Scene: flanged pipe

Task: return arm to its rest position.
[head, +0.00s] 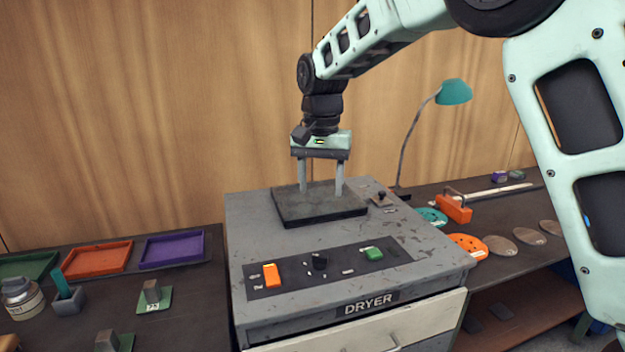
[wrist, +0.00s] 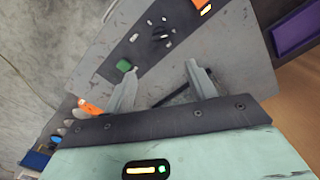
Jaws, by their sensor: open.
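My gripper (head: 321,178) is above the dark square plate (head: 300,213) on top of the grey dryer (head: 240,215). Its two fingers point down, apart, with nothing between them. In the head view the fingertips overlap the plate, and I cannot tell whether they touch it. My arm reaches in from the upper right. In the wrist view my gripper (wrist: 158,82) shows both fingers spread and empty over the dryer top (wrist: 225,60).
The dryer front has an orange switch (head: 271,275), a dark knob (head: 319,261) and a green switch (head: 373,253). A teal lamp (head: 454,92) stands behind right. Left are orange (head: 98,257) and purple (head: 172,249) trays. Orange (head: 467,246) and teal discs lie right.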

